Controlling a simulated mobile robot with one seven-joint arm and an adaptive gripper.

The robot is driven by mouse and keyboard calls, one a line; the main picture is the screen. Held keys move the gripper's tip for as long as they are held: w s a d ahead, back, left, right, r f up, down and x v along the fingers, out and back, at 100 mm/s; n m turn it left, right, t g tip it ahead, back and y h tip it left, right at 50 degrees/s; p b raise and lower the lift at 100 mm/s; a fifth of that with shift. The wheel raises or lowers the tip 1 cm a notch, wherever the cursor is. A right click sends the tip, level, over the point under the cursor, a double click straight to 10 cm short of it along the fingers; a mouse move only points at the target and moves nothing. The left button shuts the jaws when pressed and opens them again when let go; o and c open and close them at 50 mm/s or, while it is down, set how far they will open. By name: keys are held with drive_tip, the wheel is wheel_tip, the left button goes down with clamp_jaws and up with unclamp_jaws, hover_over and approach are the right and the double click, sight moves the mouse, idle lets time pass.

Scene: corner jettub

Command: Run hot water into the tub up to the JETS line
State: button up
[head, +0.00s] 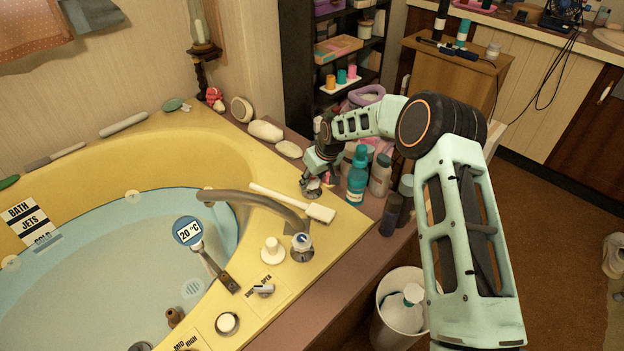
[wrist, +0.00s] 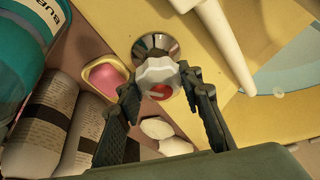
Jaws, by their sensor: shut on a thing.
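The yellow corner tub (head: 335,240) has a pale blue basin (head: 110,240). A striped label (head: 32,222) on its left wall reads BATH, JETS and a partly obscured lowest word. A round gauge (head: 188,231) reads 20 °C. The curved spout (head: 250,203) reaches over the basin; I see no stream from it. My gripper (head: 313,178) is at the rear tap on the rim. In the wrist view, my gripper (wrist: 159,84) is shut on a white tap knob (wrist: 157,70) with a red mark, above a chrome base (wrist: 156,44). A blue-marked tap (head: 301,241) stands at the spout's foot.
Bottles, including a teal one (head: 357,176), stand close right of my gripper. A drain lever (head: 263,290) and a round knob (head: 228,323) sit at the front rim. A bin (head: 400,310) stands below.

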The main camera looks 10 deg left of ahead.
drive_tip(key=shift+n+g, duration=0.3)
drive_tip(key=shift+n, duration=0.4)
drive_tip(key=o, duration=1.2)
drive_tip(key=shift+c, duration=0.2)
drive_tip(key=v, duration=1.2)
drive_tip(key=shift+d, duration=0.15)
